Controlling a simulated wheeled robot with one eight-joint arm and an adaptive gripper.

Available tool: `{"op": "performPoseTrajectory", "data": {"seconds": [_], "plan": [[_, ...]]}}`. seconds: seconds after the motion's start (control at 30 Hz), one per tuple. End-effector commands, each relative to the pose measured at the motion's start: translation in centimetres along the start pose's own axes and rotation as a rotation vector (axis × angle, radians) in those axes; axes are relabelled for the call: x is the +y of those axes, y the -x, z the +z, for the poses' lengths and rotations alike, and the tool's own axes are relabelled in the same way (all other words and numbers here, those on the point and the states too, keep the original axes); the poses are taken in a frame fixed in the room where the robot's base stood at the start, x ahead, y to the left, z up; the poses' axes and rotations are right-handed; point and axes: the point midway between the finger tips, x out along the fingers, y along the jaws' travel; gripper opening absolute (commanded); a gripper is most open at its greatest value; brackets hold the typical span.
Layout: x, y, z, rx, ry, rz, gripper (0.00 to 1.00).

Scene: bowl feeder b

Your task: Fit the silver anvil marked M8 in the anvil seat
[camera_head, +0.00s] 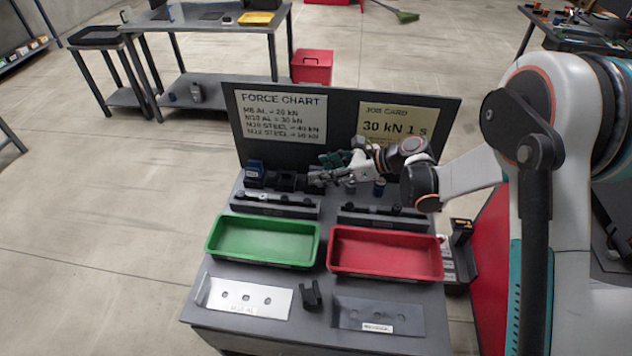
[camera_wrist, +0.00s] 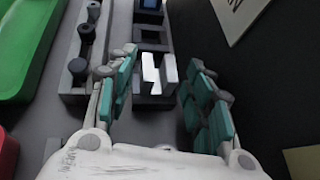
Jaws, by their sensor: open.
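A bright silver piece with two upright prongs (camera_wrist: 158,74), which looks like the silver anvil, sits in a dark holder block (camera_wrist: 155,101) in the wrist view. No M8 mark can be read on it. My gripper (camera_wrist: 165,82) is open, its teal-padded fingers on either side of the silver piece with gaps showing. In the head view my gripper (camera_head: 335,168) is over the row of holders at the back of the bench and hides part of it. I cannot tell which part is the anvil seat.
A blue-topped holder (camera_head: 255,168) stands in the back row. Two dark racks (camera_head: 275,207) (camera_head: 382,218) lie in front, then a green tray (camera_head: 262,262) and a red tray (camera_head: 385,275). A small black fixture (camera_head: 311,296) stands between two plates. A chart panel (camera_head: 340,105) rises behind.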

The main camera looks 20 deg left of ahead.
Motion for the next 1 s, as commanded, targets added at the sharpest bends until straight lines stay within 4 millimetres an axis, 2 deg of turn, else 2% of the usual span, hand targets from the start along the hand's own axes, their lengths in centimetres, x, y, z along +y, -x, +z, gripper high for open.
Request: {"op": "performPoseTrajectory", "data": {"seconds": [0.1, 0.3, 0.37, 0.5, 0.53, 0.87, 1.0], "plan": [[0.0, -1.2, -0.1, 0.000, 0.001, -0.001, 0.47], [-0.1, -1.2, 0.1, 0.000, 0.000, -0.002, 0.47], [0.0, -1.2, 0.1, 0.000, 0.000, -0.002, 0.36], [0.0, -1.1, 0.0, 0.000, 0.000, -0.002, 0.04], [0.0, -1.1, 0.0, 0.000, 0.000, -0.001, 0.00], [0.0, -1.1, 0.2, -0.001, -0.001, -0.001, 0.00], [-0.1, -0.7, 0.9, -0.002, -0.001, -0.002, 0.00]]}}
